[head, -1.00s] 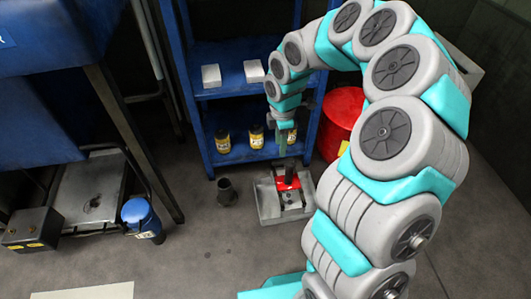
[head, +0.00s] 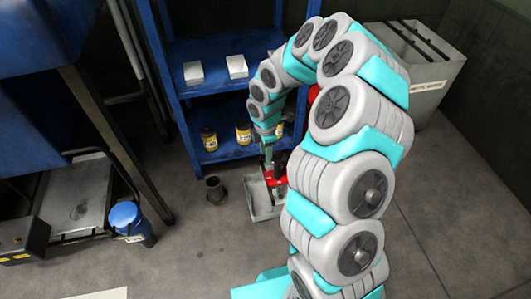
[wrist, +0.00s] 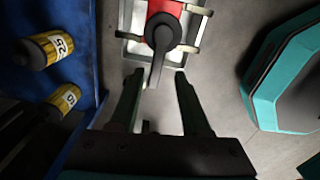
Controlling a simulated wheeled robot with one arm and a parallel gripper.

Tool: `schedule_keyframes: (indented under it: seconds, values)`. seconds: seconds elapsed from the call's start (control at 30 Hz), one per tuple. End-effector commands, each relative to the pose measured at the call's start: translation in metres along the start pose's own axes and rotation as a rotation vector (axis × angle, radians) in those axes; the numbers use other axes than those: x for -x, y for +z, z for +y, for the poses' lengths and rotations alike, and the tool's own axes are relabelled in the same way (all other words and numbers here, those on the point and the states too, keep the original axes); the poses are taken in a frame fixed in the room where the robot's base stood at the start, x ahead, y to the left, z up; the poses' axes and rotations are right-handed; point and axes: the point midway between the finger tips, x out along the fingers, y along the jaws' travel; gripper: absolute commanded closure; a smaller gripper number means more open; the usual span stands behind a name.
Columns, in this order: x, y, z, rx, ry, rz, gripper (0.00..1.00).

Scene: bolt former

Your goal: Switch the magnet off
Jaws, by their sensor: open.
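The magnet is a red block (wrist: 163,12) with a dark round hub and a grey lever (wrist: 157,68) at the top middle of the wrist view. In the head view the red block (head: 279,178) sits at the grey tray (head: 262,208) on the floor, partly hidden by my arm. My gripper (wrist: 158,76) is open, with one finger on each side of the lever's free end. It looks empty; I cannot tell whether a finger touches the lever. In the head view my gripper (head: 268,163) is just above the red block.
A blue shelf (head: 225,151) with yellow-labelled jars (head: 243,134) and white blocks (head: 237,66) stands behind. A dark cup-like part (head: 215,190) is left of the tray. A blue container (head: 130,220) stands further left. A grey bin (head: 425,75) is at the back right. Floor at right is clear.

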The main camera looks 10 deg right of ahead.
Motion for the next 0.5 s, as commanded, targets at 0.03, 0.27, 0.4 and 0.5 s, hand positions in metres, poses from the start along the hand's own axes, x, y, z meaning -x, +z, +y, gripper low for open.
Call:
schedule_keyframes:
  seconds: [0.03,0.27,0.4,0.5]
  values:
    - [0.0003,0.0001,0.0002,0.000,0.001,0.000,0.53]
    - [0.0007,0.0000,0.0004,0.000,0.001,0.000,0.67]
    - [0.0006,0.0000,0.0004,0.000,0.001,0.000,0.83]
    - [0.0007,0.0000,0.0004,0.000,0.001,0.000,0.94]
